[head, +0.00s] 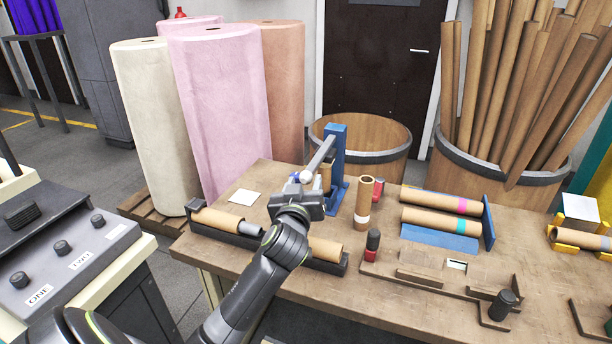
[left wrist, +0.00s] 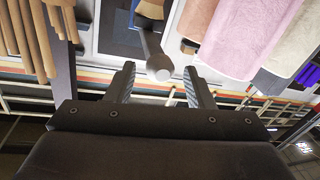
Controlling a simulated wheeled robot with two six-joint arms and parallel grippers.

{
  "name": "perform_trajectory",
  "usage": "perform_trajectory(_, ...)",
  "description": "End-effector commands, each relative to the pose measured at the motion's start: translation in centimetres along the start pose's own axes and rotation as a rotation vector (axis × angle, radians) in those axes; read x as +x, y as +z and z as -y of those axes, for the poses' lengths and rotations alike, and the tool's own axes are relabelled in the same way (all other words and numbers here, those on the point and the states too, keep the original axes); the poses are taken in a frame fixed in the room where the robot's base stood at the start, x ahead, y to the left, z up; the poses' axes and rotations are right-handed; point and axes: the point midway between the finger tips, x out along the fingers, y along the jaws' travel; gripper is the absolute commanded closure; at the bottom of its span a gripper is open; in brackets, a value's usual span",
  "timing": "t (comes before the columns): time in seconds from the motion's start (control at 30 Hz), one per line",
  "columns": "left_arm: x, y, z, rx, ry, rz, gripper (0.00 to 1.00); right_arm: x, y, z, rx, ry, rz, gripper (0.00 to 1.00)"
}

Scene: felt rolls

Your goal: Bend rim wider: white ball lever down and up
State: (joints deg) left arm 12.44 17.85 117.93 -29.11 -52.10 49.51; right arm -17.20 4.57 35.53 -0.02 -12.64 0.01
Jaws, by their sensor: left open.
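A blue press (head: 338,160) stands on the bench with a grey lever (head: 321,153) slanting down toward me. The lever ends in a white ball (head: 306,176). A cardboard tube (head: 326,178) shows partly beneath the lever, its lower part hidden. My left gripper (head: 297,186) is at the ball, open. My right gripper is not in view.
An upright tube (head: 363,205) and a red-and-black bottle (head: 372,246) stand right of the press. A black tray (head: 332,265) with tubes lies along the front edge, under my arm. Two banded tubes lie on a blue rack (head: 440,240). A white square (head: 243,197) lies at left.

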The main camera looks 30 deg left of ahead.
Motion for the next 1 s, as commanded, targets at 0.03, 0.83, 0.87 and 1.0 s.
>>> perform_trajectory(0.03,0.8,-0.2,0.0,0.003,0.000,-0.002,0.52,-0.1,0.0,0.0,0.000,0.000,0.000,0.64)
perform_trajectory(0.83,3.2,0.0,0.0,0.001,0.000,-0.001,0.78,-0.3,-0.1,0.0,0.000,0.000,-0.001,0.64)
perform_trajectory(0.87,3.2,0.0,0.0,0.001,0.000,-0.001,0.82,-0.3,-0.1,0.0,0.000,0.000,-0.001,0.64)
perform_trajectory(1.0,3.2,0.0,0.0,0.001,0.000,0.000,1.00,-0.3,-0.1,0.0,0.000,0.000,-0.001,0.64)
